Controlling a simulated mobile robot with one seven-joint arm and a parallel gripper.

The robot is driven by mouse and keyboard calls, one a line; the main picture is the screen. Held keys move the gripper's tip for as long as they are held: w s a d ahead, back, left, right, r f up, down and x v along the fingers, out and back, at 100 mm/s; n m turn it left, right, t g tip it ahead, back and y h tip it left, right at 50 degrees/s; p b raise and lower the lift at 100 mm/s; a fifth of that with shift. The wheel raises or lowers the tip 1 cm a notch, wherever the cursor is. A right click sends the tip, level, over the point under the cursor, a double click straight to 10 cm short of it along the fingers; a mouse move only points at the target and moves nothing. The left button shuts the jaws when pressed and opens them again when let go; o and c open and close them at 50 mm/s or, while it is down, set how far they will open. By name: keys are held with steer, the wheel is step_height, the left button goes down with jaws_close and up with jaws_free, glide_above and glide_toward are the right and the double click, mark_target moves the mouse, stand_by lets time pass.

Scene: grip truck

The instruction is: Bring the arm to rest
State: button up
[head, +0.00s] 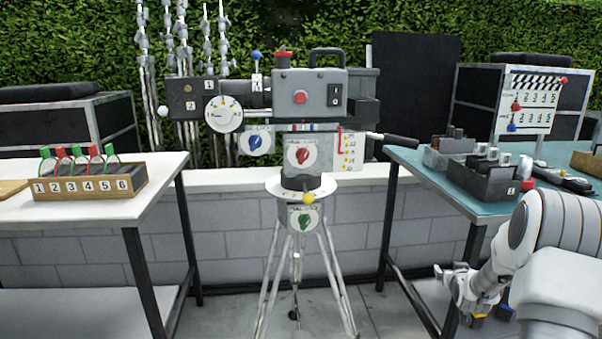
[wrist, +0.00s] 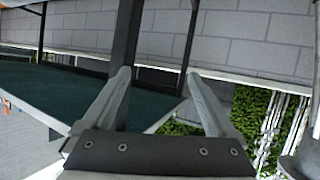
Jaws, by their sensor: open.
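My arm (head: 560,235) shows at the lower right of the head view, in front of the teal-topped table. My gripper (head: 452,283) is low, beside that table's front leg and below its top. In the wrist view my gripper (wrist: 162,85) has its two fingers spread apart with nothing between them. The wrist view is tilted and appears upside down.
A camera rig (head: 310,95) on a tripod (head: 296,270) stands in the middle. The teal table (head: 415,160) at right holds bins (head: 485,183). The white table (head: 100,215) at left holds a numbered rack (head: 90,183). A low grey wall (head: 230,240) runs behind.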

steer(key=s+a+r+n+g+y, duration=0.1)
steer(key=s+a+r+g, duration=0.1)
steer(key=s+a+r, duration=0.6)
steer(key=s+a+r+n+g+y, duration=0.1)
steer(key=s+a+r, duration=0.4)
steer(key=a+r, duration=0.45)
steer(key=s+a+g+y, duration=0.1)
steer(key=s+a, duration=0.3)
steer(key=s, duration=0.5)
steer(key=s+a+r+g+y, duration=0.1)
steer(key=s+a, duration=0.2)
steer(key=s, duration=0.5)
steer(key=s+a+g, duration=0.1)
steer(key=s+a, duration=0.3)
steer(key=s, duration=0.5)
step_height(320, 180, up, 29)
steer(key=p, duration=2.8)
steer(key=shift+s+f+n+g+p, duration=0.2)
steer(key=shift+s+n+g+p, duration=0.1)
steer(key=shift+n, duration=0.1)
